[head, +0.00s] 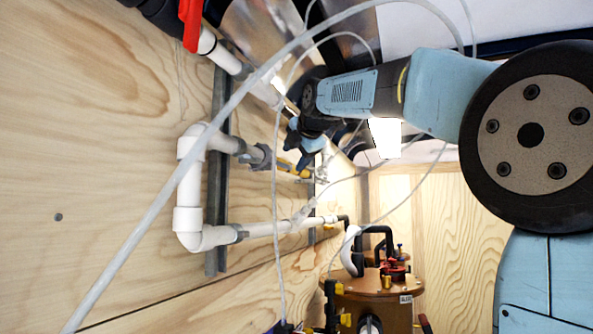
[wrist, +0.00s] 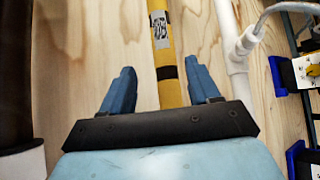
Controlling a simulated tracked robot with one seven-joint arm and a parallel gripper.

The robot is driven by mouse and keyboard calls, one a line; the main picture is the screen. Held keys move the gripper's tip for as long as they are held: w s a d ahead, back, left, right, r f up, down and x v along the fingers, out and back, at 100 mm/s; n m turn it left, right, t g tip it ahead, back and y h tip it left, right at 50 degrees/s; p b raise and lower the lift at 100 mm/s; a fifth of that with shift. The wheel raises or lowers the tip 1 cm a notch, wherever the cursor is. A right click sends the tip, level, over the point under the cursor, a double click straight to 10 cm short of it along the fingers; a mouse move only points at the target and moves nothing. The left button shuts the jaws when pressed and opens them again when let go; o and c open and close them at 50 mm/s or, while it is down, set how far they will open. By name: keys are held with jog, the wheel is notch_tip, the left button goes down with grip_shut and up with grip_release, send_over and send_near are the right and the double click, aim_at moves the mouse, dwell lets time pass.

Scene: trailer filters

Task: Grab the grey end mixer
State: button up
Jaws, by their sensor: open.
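A yellow tube (head: 289,168) with a grey fitting (head: 260,156) at its left end runs along the plywood wall in the head view; it looks like the grey end mixer. In the wrist view the yellow tube (wrist: 160,52) has a black band and a printed label. My gripper (wrist: 162,84) is open, with one blue finger on each side of the tube and a gap to both. In the head view my gripper (head: 303,148) is beside the tube and hides part of it. I cannot tell how far the fingers are from the tube in depth.
White pipes (head: 188,190) form a loop on the wall, fixed to a grey rail (head: 217,170). Thin clear hoses (head: 195,165) cross in front. A copper-coloured tank (head: 375,290) with valves stands below. In the wrist view a white pipe (wrist: 230,50) runs right of the tube.

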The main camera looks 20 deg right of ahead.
aim_at(293, 165)
jog(key=x, duration=0.5)
jog(key=shift+d+f, duration=0.25)
jog(key=shift+f, duration=0.1)
jog(key=shift+s, duration=0.1)
grip_shut()
